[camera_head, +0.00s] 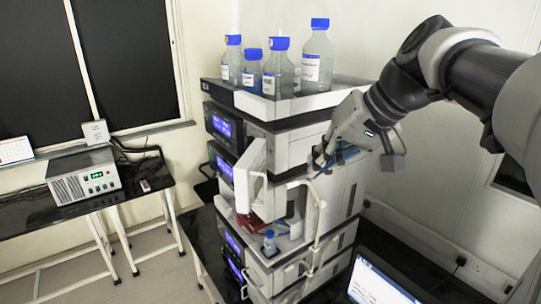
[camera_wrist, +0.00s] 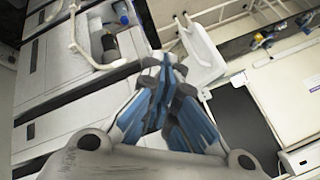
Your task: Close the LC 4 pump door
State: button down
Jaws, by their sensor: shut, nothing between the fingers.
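The LC stack (camera_head: 345,190) stands on the bench in the middle of the head view. A white door panel (camera_head: 251,172) stands swung out from its front, and the compartment behind shows red parts. In the wrist view a white panel (camera_wrist: 203,50), seemingly this door, is just right of my fingertips. My gripper (camera_head: 320,166) is at the stack's front right side, to the right of the door panel. In the wrist view my gripper (camera_wrist: 168,62) has its blue and grey fingers together, with nothing between them. I cannot tell whether it touches the panel.
Several blue-capped bottles (camera_head: 317,55) stand in the top tray (camera_head: 340,93). White tubing (camera_head: 319,205) loops in front of the stack below my gripper. A small bottle (camera_head: 270,242) stands lower down. A laptop (camera_head: 378,284) sits at front right.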

aim_at(260, 175)
jog(key=w+a+f+p, duration=0.1)
jog(key=w+a+f, duration=0.2)
jog(key=a+f, duration=0.3)
jog(key=shift+w+a, duration=0.3)
jog(key=shift+a, duration=0.3)
jog(key=shift+f, duration=0.1)
jog(key=shift+s+a, duration=0.1)
jog(key=shift+a, duration=0.25)
